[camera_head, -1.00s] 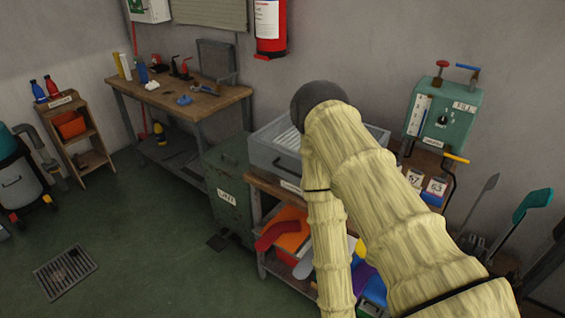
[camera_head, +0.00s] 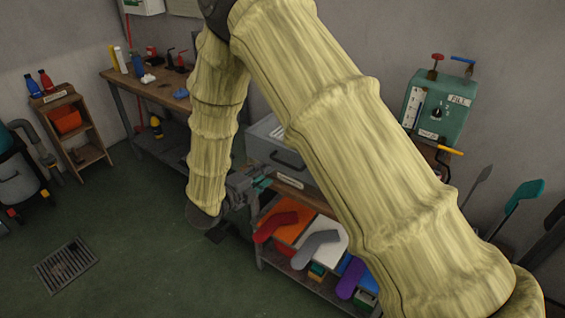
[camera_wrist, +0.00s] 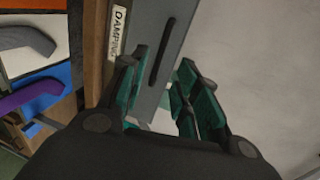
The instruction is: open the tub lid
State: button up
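The grey tub (camera_head: 266,150) stands on the wooden bench, with a dark handle on its front face. My arm covers much of its top in the head view, so the lid's state cannot be told. The tub's front (camera_wrist: 171,75) also shows in the wrist view, beside a label reading "DAMPING". My gripper (camera_head: 262,183) is near the bench's front left corner, low and in front of the tub. In the wrist view its teal fingers (camera_wrist: 163,72) are apart with nothing between them. They look apart from the handle (camera_wrist: 162,51).
A green control box (camera_head: 437,106) is on the right wall. The workbench (camera_head: 118,77) is at back left.

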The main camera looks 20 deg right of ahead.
aim_at(282, 162)
jog(key=p+x, duration=0.2)
jog(key=x, duration=0.8)
jog(key=shift+w+d+p, duration=0.15)
jog(key=shift+d+p, duration=0.1)
jog(key=shift+p, duration=0.05)
grip_shut()
